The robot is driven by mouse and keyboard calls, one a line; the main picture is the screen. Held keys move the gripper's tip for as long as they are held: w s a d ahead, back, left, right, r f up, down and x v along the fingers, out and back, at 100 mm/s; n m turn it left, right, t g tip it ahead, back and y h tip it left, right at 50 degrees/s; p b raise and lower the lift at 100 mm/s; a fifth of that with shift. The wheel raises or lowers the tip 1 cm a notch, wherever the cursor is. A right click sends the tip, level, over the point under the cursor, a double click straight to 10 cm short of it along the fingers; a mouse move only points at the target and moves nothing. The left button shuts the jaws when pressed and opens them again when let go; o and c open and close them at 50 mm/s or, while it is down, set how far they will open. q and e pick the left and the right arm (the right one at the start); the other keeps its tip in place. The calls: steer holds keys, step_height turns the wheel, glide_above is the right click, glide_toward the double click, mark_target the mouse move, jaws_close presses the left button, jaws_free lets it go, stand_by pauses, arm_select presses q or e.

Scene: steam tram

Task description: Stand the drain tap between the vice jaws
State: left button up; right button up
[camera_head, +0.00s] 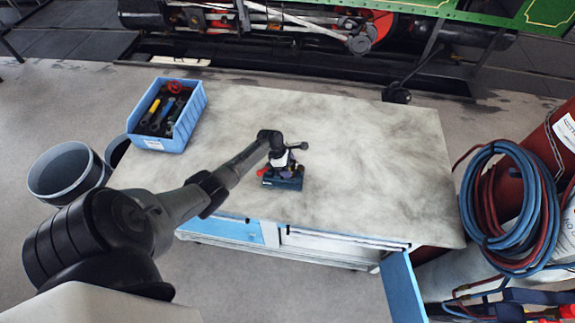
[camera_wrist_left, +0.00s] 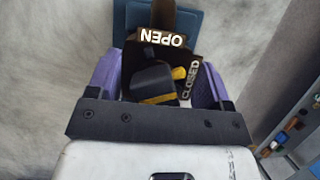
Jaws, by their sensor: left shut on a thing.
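The blue vice (camera_head: 288,182) stands on the workbench, mostly covered from above by my left gripper (camera_head: 279,168). In the left wrist view my left gripper (camera_wrist_left: 155,88) has its purple fingers either side of the drain tap (camera_wrist_left: 152,80) and is shut on it. The tap shows a dark body with yellow parts and a plate marked OPEN and CLOSED. The blue vice (camera_wrist_left: 124,25) lies just beyond the tap in that view. Whether the tap is between the jaws or touching them is hidden. My right gripper is not in view.
A blue bin (camera_head: 161,145) with several tools stands at the workbench's back left. The workbench top (camera_head: 385,165) is clear to the right. A blue drawer or door (camera_head: 403,288) stands open at the front. Coiled hoses (camera_head: 512,195) hang at the right.

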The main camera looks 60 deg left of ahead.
arm_select(q)
steer(key=shift+s+f, duration=0.1)
steer(key=shift+f, duration=0.1)
steer(key=o, duration=1.3)
steer(key=shift+r, duration=0.2)
step_height(320, 180, up, 3)
steer(key=p, duration=0.3)
steer(key=shift+f, duration=0.15)
steer(key=shift+r+p, duration=2.05)
steer(key=shift+p, duration=0.6)
